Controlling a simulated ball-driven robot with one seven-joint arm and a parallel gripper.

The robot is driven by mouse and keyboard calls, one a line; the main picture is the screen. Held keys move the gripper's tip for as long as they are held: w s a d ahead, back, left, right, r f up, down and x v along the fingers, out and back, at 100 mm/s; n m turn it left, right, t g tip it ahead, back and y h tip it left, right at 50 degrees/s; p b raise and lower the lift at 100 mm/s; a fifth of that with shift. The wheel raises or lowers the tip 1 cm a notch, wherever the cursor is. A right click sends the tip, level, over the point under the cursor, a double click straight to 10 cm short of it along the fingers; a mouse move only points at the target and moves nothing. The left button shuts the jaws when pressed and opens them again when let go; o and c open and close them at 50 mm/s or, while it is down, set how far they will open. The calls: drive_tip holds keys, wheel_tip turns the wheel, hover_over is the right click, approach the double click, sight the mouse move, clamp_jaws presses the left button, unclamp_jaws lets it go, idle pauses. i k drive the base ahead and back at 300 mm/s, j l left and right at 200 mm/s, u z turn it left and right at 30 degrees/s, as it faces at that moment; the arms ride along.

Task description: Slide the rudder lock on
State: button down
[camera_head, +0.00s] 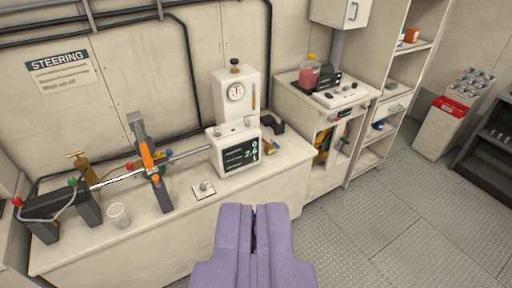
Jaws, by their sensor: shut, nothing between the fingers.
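My gripper (254,228), purple, points into view at the bottom centre. Its two fingers are shut together with nothing between them, over the floor side of the bench front and apart from everything. The steering gear stands on the long white bench (190,225) at left. A bright ram rod (188,154) runs from a dark block (62,213) to a white unit with a display (236,152). A grey upright arm (158,180) crosses the rod, with an orange piece (147,157) on it. I cannot tell for sure which part is the rudder lock.
A clear cup (119,215) and a small white plate with a knob (204,189) sit near the bench front. A brass fitting (82,166) stands behind the rod. A white cabinet (318,108) and shelves stand to the right. The grey floor (385,220) at right is clear.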

sight(155, 178)
drive_tip(key=i+j+z, duration=0.15)
drive_tip(key=i+j, duration=0.8)
drive_tip(key=j, duration=0.15)
